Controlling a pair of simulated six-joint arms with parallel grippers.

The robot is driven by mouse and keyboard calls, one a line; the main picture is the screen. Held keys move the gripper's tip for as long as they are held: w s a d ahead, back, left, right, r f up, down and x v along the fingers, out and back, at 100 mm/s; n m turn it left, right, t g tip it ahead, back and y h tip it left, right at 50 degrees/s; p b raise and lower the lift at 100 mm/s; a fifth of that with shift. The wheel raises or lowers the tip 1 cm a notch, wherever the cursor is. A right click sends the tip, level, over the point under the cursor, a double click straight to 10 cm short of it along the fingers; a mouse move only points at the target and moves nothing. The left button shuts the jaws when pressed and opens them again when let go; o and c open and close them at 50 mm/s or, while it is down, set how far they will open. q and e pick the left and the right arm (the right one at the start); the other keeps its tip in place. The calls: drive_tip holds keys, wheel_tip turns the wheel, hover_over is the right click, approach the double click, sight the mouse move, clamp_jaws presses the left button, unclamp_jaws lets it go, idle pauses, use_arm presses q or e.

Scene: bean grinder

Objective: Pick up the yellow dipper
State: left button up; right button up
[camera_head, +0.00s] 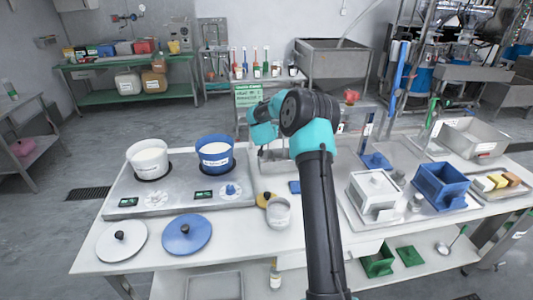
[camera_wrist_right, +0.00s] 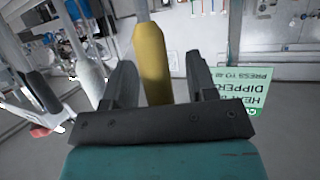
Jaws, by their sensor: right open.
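The yellow dipper (camera_wrist_right: 152,62) shows in the right wrist view as a yellow handle with a pale rod above it. It stands between the two dark fingers of my right gripper (camera_wrist_right: 159,62), with a visible gap to the finger on each side. The gripper is open. In the head view my right arm reaches up from the bottom and bends toward the far edge of the table, hiding the gripper and the yellow handle. My left gripper is in neither view.
A green sign (camera_head: 248,96) stands behind the table, below a row of dippers and cups. A white pot (camera_head: 148,158) and a blue pot (camera_head: 215,154) sit on a metal hot plate. A white box (camera_head: 375,192) and a blue box (camera_head: 441,184) stand at right.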

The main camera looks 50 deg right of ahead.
drive_tip(key=shift+c, duration=0.4)
clamp_jaws()
drive_tip(key=shift+r, duration=0.1)
wheel_tip(320, 180, up, 10)
idle(0.7)
idle(0.5)
